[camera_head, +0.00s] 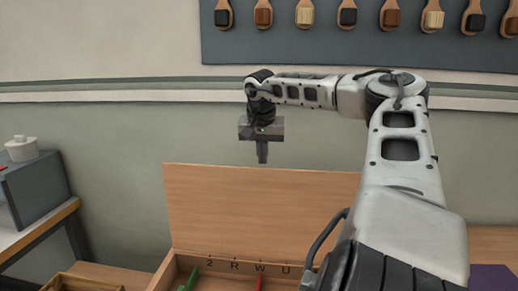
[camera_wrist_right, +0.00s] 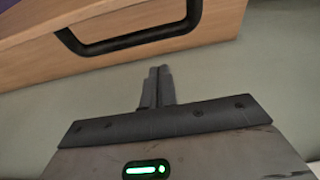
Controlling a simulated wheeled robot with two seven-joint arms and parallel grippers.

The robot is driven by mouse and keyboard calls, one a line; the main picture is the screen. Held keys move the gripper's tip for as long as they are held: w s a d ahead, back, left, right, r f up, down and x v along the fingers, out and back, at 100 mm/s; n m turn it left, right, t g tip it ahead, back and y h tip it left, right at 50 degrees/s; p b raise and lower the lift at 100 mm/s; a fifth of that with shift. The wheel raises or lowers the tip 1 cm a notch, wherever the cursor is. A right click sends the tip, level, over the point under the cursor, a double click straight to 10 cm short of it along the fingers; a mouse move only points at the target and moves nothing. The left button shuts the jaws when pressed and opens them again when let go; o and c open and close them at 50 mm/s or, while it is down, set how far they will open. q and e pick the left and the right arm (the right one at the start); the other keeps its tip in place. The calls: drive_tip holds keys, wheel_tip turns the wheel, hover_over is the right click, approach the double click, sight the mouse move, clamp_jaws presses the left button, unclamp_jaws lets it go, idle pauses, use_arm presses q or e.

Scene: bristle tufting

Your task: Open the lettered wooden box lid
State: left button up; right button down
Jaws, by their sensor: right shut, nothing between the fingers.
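The wooden box (camera_head: 162,273) is at the bottom of the head view, its lid (camera_head: 215,205) standing raised at the back. Dark letters 2, R, W and U show along the inside of the box. My right gripper (camera_head: 262,158) is shut and empty, its tips just above the lid's top edge in the picture. In the right wrist view its closed fingers (camera_wrist_right: 157,86) point towards a wooden panel (camera_wrist_right: 215,25) with a black handle (camera_wrist_right: 135,38), apart from it. My forearm hides the right part of the box and lid. My left gripper is out of view.
A green item (camera_head: 188,280) and a red item (camera_head: 259,282) lie in the box. A table (camera_head: 38,230) with a grey device (camera_head: 35,188) stands at left. Several wooden brushes (camera_head: 305,13) hang on a dark wall board. The wall space around the gripper is clear.

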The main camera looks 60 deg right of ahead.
drive_tip(key=a+b+v, duration=0.1)
drive_tip(key=v, duration=0.8)
drive_tip(key=shift+s, duration=0.15)
drive_tip(key=shift+r, duration=0.15)
